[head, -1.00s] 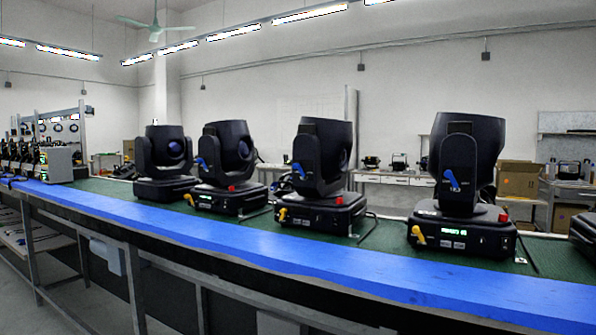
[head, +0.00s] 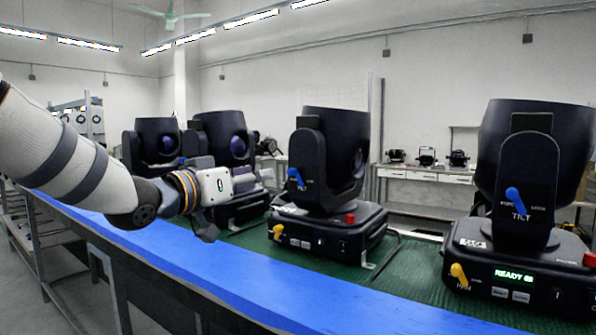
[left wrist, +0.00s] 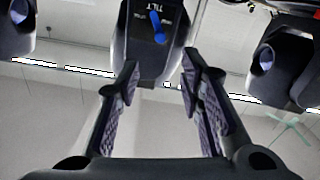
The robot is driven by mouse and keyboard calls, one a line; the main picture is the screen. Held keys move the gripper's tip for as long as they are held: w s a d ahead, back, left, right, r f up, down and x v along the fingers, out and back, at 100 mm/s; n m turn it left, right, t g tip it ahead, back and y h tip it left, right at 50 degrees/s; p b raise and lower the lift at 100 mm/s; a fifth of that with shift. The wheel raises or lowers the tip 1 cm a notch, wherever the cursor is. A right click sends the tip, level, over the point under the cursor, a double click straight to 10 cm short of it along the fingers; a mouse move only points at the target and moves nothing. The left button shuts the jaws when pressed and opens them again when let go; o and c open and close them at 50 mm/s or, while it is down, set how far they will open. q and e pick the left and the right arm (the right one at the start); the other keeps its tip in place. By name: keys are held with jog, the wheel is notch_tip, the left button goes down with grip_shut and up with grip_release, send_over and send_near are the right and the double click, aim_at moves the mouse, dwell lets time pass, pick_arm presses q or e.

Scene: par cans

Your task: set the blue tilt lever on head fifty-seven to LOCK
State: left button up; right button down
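Several black moving heads stand in a row on the bench. The middle one (head: 325,150) has a blue tilt lever (head: 296,178) slanting up to the left. The right one (head: 530,170) has a similarly slanted blue lever (head: 515,201) and a green display (head: 514,275) reading READY; its number is unclear. My left gripper (head: 258,179) is just left of the middle head, apart from its lever. In the left wrist view the gripper (left wrist: 160,68) is open and empty, with a blue lever (left wrist: 157,27) beyond the fingertips, under upside-down TILT lettering. Other labels are unreadable. My right gripper is not in view.
Yellow levers (head: 459,275) and red knobs (head: 590,259) stick out from the bases. The blue strip (head: 260,295) along the bench front is clear. A left neighbouring head (head: 228,140) stands partly behind my arm.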

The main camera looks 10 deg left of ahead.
aim_at(290, 172)
pick_arm(q)
jog(key=x, duration=1.1)
jog(key=shift+f, duration=0.3)
jog(key=shift+c, duration=0.3)
